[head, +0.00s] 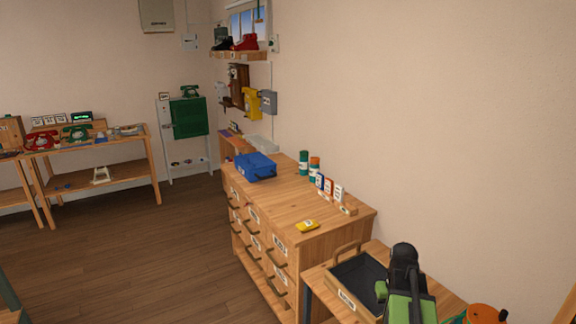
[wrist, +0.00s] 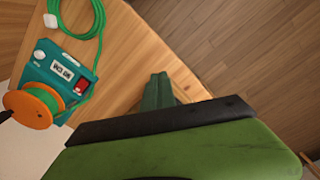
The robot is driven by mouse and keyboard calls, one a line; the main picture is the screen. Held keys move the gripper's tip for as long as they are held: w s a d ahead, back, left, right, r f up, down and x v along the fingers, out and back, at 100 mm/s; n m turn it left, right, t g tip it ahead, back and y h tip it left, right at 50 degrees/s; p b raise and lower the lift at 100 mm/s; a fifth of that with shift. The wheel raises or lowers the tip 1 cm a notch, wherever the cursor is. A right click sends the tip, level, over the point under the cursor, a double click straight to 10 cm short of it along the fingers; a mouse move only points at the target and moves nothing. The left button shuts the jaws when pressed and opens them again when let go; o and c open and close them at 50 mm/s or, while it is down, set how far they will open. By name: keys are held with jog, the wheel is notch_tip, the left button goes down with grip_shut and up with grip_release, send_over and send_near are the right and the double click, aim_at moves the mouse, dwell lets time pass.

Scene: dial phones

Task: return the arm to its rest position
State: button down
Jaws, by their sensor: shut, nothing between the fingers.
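My gripper (wrist: 158,90) shows in the wrist view as two green fingers closed together, with nothing between them. It is over the corner of a light wooden tabletop (wrist: 125,55), with the brown plank floor beyond. My arm (head: 405,268), black and green, is folded at the lower right of the head view, beside the open dark-lined tray (head: 357,299). The fingertips cannot be made out in the head view.
A teal box (wrist: 60,73) with an orange reel (wrist: 28,108) and a coiled green cable (wrist: 80,18) lies left of the gripper. A wooden drawer cabinet (head: 306,238) holds a blue case (head: 255,167) and a yellow item (head: 307,226). The floor (head: 150,250) at left is clear.

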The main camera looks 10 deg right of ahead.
jog(key=w+a+r+n+p, duration=0.1)
jog(key=a+r, duration=0.1)
jog(key=a, duration=1.2)
jog(key=w+a+r+n+p, duration=0.1)
jog(key=a+r+p, duration=0.1)
jog(key=a, duration=1.3)
jog(key=shift+w+n, duration=0.35)
jog(key=shift+n, duration=0.05)
